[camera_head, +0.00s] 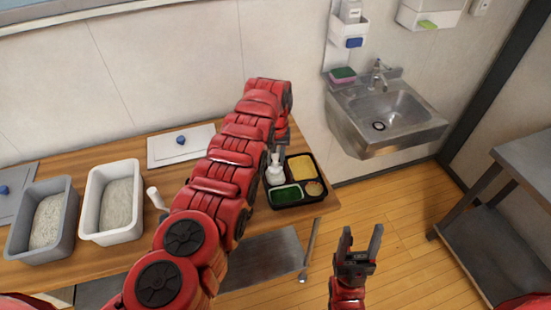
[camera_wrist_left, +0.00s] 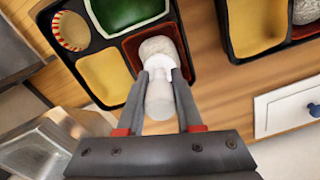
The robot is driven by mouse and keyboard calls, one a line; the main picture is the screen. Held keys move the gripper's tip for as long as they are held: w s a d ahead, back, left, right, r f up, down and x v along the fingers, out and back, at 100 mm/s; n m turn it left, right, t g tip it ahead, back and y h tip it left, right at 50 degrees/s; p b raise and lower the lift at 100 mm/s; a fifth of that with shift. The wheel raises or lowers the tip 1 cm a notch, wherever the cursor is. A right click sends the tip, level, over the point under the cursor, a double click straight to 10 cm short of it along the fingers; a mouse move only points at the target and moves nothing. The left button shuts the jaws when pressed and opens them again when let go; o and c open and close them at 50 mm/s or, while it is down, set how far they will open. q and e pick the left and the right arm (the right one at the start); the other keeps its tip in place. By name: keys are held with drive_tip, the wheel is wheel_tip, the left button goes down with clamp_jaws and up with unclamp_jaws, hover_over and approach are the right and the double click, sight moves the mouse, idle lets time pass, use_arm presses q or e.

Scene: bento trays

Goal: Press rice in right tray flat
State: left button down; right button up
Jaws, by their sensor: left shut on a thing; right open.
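The right tray (camera_head: 324,200) is black and sits at the right end of the wooden counter; it fills the upper left of the left wrist view (camera_wrist_left: 82,80). It holds green, yellow and round-cup portions, and a reddish compartment with white rice (camera_wrist_left: 158,46). My left gripper (camera_head: 277,150) is shut on the handle of a white press tool (camera_wrist_left: 160,98), above that compartment. The tool's wide head is over the rice's near part; I cannot tell whether it touches. My right gripper (camera_head: 361,243) is open and empty, in front of the counter.
A second black tray (camera_wrist_left: 262,131) lies beside the right tray, hidden by my left arm in the head view. A white tub (camera_head: 88,215) and a grey tub (camera_head: 68,225) hold grainy contents at left. A metal sink (camera_head: 365,135) stands at right.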

sight(275, 167)
use_arm(q)
drive_tip(key=shift+f+b, duration=1.35)
drive_tip(key=shift+f, duration=0.1)
idle(1.1)
drive_tip(key=shift+s, duration=0.1)
drive_tip(key=shift+f, duration=0.1)
idle(0.7)
drive_tip(key=shift+f, duration=0.2)
idle(1.5)
wheel_tip(275, 167, up, 3)
drive_tip(key=shift+r+p, duration=0.2)
drive_tip(key=shift+p, duration=1.05)
wheel_tip(275, 167, up, 2)
drive_tip(key=shift+r+p, duration=0.1)
drive_tip(key=shift+p, duration=0.65)
drive_tip(key=shift+r+p, duration=0.45)
drive_tip(key=shift+r, duration=0.8)
